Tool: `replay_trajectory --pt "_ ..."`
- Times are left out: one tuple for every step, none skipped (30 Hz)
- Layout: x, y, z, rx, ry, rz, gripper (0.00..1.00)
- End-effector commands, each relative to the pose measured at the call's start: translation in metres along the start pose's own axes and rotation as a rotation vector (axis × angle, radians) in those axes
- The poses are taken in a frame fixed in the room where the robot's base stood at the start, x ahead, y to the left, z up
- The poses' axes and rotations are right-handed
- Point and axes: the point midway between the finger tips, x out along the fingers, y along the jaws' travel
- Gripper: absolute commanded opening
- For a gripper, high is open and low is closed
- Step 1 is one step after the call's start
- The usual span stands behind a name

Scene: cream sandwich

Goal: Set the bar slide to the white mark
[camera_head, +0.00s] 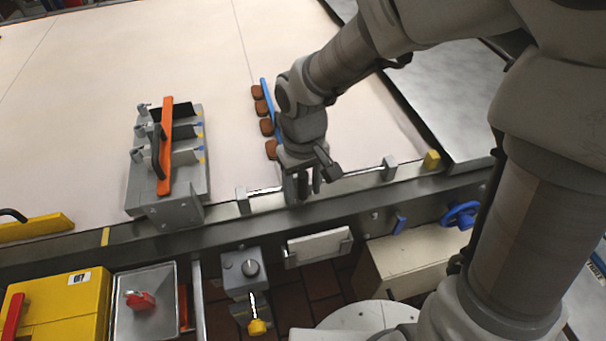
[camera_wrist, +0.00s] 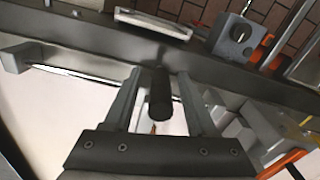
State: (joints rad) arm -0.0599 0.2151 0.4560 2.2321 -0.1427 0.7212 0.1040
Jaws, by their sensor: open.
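The slide's thin metal rod (camera_head: 352,173) runs along the table's front edge between a left grey bracket (camera_head: 243,201) and a right grey bracket (camera_head: 389,168). My gripper (camera_head: 303,188) is over the rod, between the brackets, with its fingers pointing down. In the wrist view my gripper (camera_wrist: 161,76) is open, and a dark knob (camera_wrist: 160,95) stands between its fingers with gaps on both sides. The rod (camera_wrist: 75,76) also shows there. The slide's body is mostly hidden by my gripper.
A grey block with an orange bar (camera_head: 166,145) stands to the left on the pale table. A blue-handled tool (camera_head: 265,95) with brown pads lies behind my arm. A yellow block (camera_head: 431,160) sits right of the right bracket. A white plate (camera_head: 318,247) is below the front edge.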

Motion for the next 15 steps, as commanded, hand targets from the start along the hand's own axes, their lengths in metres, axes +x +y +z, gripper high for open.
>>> replay_trajectory --pt "-0.004 0.0 -0.001 0.001 0.002 0.001 0.57" --pt "-0.007 0.0 -0.001 0.001 0.002 0.001 0.57" --pt "-0.013 0.001 -0.001 0.0 0.004 0.002 0.57" --pt "-0.017 0.001 -0.001 0.0 0.004 0.002 0.57" --pt "-0.023 0.001 -0.001 0.0 0.004 0.002 0.57" --pt "-0.031 0.0 -0.001 0.001 0.007 0.002 0.57" --pt "-0.038 0.0 -0.001 0.001 0.006 0.002 0.57" --pt "-0.045 0.001 -0.002 0.0 0.007 0.003 0.57" --pt "-0.055 0.0 -0.001 0.001 0.007 0.002 0.57" --pt "-0.063 0.0 -0.001 0.001 0.007 0.002 0.57" --pt "-0.071 0.0 -0.002 0.0 0.009 0.003 0.57" --pt "-0.08 0.0 -0.001 0.001 0.007 0.002 0.57" --pt "-0.088 0.0 -0.001 0.001 0.008 0.002 0.57" --pt "-0.096 0.0 -0.001 0.001 0.008 0.002 0.57" --pt "-0.105 0.0 -0.001 0.001 0.007 0.002 0.57"
